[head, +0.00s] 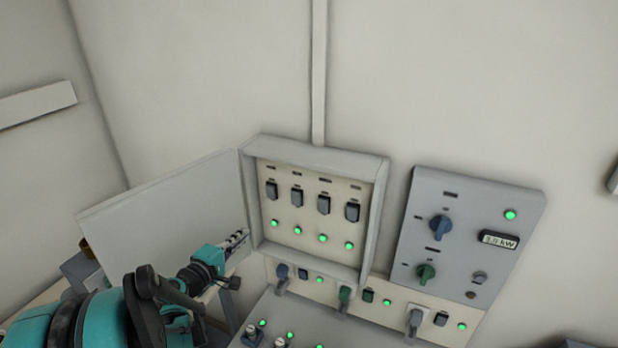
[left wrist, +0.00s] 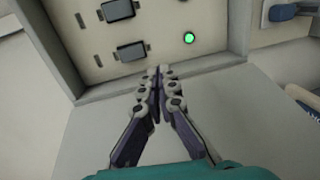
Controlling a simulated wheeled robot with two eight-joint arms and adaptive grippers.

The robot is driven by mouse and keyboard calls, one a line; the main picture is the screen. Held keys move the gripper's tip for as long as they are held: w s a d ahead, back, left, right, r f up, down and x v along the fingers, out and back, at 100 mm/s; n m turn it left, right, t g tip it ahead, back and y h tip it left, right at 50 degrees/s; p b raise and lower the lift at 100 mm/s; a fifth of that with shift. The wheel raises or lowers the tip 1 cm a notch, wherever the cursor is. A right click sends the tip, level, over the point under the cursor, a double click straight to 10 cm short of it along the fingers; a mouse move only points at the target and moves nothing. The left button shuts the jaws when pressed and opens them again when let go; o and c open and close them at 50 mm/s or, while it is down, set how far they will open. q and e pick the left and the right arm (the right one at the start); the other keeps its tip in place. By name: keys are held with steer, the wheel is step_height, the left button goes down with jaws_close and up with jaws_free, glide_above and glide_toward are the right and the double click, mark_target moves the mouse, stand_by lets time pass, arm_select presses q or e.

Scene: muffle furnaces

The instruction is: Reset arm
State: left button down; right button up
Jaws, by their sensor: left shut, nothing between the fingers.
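My left gripper (head: 238,240) is at the left edge of the open breaker box (head: 381,200), in front of its opened door (head: 150,215). Its fingers are shut and empty. In the left wrist view the closed fingertips (left wrist: 160,72) point at the lower part of the box, below the dark switches (left wrist: 130,50) and a lit green lamp (left wrist: 189,38). Whether the fingers touch the box cannot be told. My left arm (head: 110,315) comes in from the lower left. My right gripper does not show.
A grey control panel (head: 460,205) with a blue knob (head: 440,226) and a green knob (head: 426,272) is on the wall to the right. A lower panel with knobs and green lamps (head: 388,302) runs beneath the box.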

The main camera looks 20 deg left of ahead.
arm_select(q)
steer(key=s+d+f+m+g+h+b, duration=0.1)
steer(key=s+d+f+m+g+b, duration=0.3)
steer(key=d, duration=0.5)
steer(key=s+d+f+m+g+h+b, duration=0.1)
steer(key=s+d+f+m+g+b, duration=0.15)
steer(key=d+f+m, duration=0.4)
steer(key=s+d+f+m+g+y+b, duration=0.1)
steer(key=s+d+f+m+b, duration=0.2)
steer(key=s, duration=0.3)
steer(key=s+d+f+m+g+y+b, duration=0.2)
steer(key=s+d+f+m+b, duration=0.1)
steer(key=s, duration=0.3)
steer(key=shift+s+f, duration=0.3)
steer(key=shift+f, duration=0.55)
